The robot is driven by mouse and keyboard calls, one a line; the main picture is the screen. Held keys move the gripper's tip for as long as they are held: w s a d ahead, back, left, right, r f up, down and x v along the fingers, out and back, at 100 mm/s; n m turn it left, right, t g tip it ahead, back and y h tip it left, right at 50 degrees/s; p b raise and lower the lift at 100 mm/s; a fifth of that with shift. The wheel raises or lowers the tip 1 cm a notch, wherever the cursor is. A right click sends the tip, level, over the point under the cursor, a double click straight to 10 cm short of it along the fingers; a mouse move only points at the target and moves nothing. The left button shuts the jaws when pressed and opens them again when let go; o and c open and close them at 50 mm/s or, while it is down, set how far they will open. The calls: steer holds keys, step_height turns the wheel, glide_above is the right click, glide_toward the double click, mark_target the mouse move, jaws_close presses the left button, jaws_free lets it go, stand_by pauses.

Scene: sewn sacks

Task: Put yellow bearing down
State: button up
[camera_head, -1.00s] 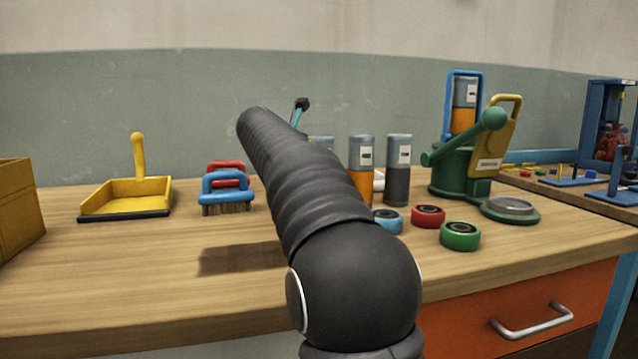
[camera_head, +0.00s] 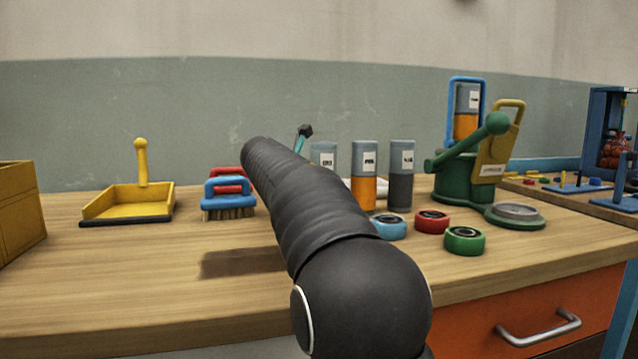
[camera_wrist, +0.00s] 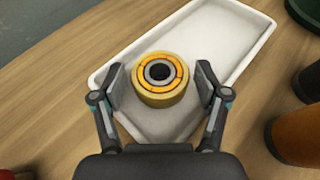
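The yellow bearing (camera_wrist: 160,78), a short ring with an orange-yellow face and a dark centre hole, sits between my fingers in the wrist view. My gripper (camera_wrist: 160,86) is open around it, with a narrow gap showing on each side. The bearing is over the white tray (camera_wrist: 240,50), seemingly resting on its floor; I cannot tell the exact contact. In the head view my arm hides the bearing and most of the tray.
On the wooden bench (camera_head: 130,285) are blue (camera_head: 389,227), red (camera_head: 432,222) and green (camera_head: 464,240) bearings, several cylinders (camera_head: 364,190), and a green press (camera_head: 460,185). A blue brush (camera_head: 229,191) and a yellow dustpan (camera_head: 128,203) stand left of my arm.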

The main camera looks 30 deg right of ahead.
steer(key=shift+r, duration=0.1)
steer(key=shift+s+a+r, duration=0.1)
steer(key=shift+a+r, duration=0.05)
steer(key=shift+a, duration=0.05)
steer(key=v, duration=0.7)
steer(key=shift+p, duration=0.3)
steer(key=x, duration=0.7)
steer(key=shift+d+f+b, duration=0.2)
steer(key=shift+b, duration=0.1)
step_height(320, 180, up, 3)
steer(key=shift+p, duration=0.6)
steer(key=shift+r, duration=0.4)
